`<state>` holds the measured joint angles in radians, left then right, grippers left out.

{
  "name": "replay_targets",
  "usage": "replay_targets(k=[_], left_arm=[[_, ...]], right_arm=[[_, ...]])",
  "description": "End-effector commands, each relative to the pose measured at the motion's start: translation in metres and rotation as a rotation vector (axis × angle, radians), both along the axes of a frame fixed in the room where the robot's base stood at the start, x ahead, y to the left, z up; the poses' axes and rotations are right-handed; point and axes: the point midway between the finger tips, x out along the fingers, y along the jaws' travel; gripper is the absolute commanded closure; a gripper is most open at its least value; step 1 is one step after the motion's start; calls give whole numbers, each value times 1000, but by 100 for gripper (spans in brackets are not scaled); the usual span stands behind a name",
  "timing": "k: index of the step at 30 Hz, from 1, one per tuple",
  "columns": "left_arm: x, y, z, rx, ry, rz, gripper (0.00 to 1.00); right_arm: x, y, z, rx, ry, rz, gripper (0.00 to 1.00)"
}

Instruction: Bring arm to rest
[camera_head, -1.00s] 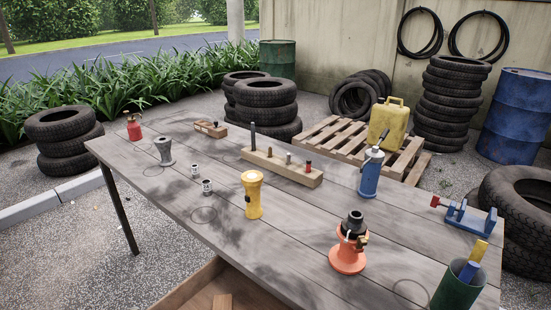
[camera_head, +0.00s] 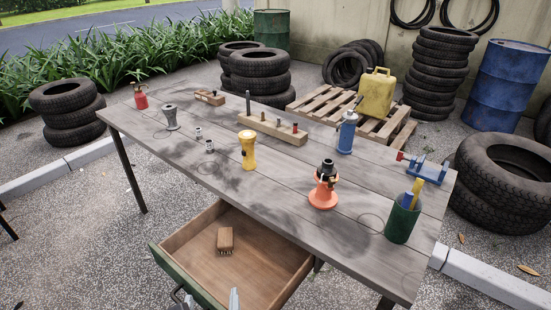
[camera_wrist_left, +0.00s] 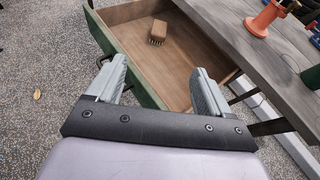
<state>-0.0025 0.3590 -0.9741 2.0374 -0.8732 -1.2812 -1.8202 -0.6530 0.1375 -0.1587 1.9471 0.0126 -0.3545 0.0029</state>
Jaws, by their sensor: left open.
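My left gripper (camera_head: 208,298) shows at the bottom edge of the head view, only its grey fingertips in frame. In the left wrist view its two fingers (camera_wrist_left: 160,72) stand wide apart with nothing between them. It is in front of the open drawer (camera_head: 180,246), near the green drawer front and its dark handle. A brown brush (camera_head: 225,240) lies in the drawer; it also shows in the left wrist view (camera_wrist_left: 158,30). My right gripper is in neither view.
The grey table (camera_head: 290,195) carries a yellow flashlight (camera_head: 247,150), an orange jack-like piece (camera_head: 323,188), a green cup (camera_head: 402,219), a blue torch (camera_head: 347,132), a wooden block (camera_head: 265,126) and a blue vise (camera_head: 428,169). The open drawer juts out in front.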

Motion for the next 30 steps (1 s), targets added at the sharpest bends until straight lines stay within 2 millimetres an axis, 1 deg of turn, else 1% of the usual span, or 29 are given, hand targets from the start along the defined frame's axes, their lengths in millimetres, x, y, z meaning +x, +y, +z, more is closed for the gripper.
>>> replay_targets(k=[1, 4, 6, 10, 15, 18, 21, 27, 28, 30], left_arm=[[-5, 10, -3, -159, 42, 106, 20], [-16, 25, -11, -446, 109, 307, 20], [-25, 35, -16, -634, 147, 458, 20], [-45, 54, -25, -962, 195, 754, 20], [-75, 77, -33, -1339, 211, 1172, 20], [-94, 88, -35, -1529, 193, 1422, 20], [-112, 98, -36, -1684, 156, 1660, 20], [-147, 115, -33, -1913, 34, 2097, 20], [-143, 114, -38, -1936, 32, 2095, 20], [-131, 110, -50, -1990, 43, 2029, 20]], right_arm=[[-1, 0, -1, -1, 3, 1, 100], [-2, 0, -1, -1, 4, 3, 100], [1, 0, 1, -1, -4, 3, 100], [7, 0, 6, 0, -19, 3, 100], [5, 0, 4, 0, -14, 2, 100], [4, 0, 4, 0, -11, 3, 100], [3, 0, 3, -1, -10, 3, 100], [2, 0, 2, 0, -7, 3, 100], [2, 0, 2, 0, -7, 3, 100], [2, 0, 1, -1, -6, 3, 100]])
